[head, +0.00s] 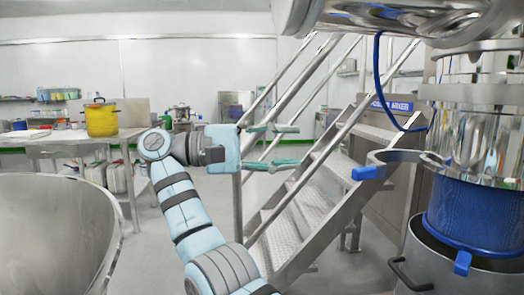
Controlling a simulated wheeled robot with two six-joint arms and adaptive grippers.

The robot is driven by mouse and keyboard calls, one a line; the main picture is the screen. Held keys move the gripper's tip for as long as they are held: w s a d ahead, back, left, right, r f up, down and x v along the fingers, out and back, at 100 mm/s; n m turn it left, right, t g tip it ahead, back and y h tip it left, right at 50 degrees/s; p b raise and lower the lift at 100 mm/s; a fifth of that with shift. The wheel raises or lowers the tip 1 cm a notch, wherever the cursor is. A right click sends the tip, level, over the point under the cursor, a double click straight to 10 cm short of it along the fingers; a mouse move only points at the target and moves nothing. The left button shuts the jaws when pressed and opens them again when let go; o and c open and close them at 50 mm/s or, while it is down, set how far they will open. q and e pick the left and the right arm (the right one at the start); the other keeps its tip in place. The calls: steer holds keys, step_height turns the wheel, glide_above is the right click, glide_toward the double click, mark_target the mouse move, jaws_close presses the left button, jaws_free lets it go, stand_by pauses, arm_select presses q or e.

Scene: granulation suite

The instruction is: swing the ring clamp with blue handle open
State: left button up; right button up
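The ring clamp (408,155) is a curved steel band at the right, with a blue handle (370,172) on its left end. The band stands out to the left of the steel and blue column (478,205), with a gap between them. Where it joins the column is hard to make out. My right gripper (294,146) is near the middle, its two greenish fingers spread apart and pointing right. It is empty and well to the left of the blue handle, not touching it. My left gripper is not in view.
Metal stairs with railings (300,220) stand behind my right gripper. A large steel bowl (60,235) fills the lower left. A table with a yellow pot (101,119) is at the back left. A blue hose (378,80) hangs above the clamp.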

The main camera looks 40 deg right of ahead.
steer(key=shift+w+a+p, duration=0.15)
steer(key=shift+a+p, duration=0.2)
stand_by(0.3)
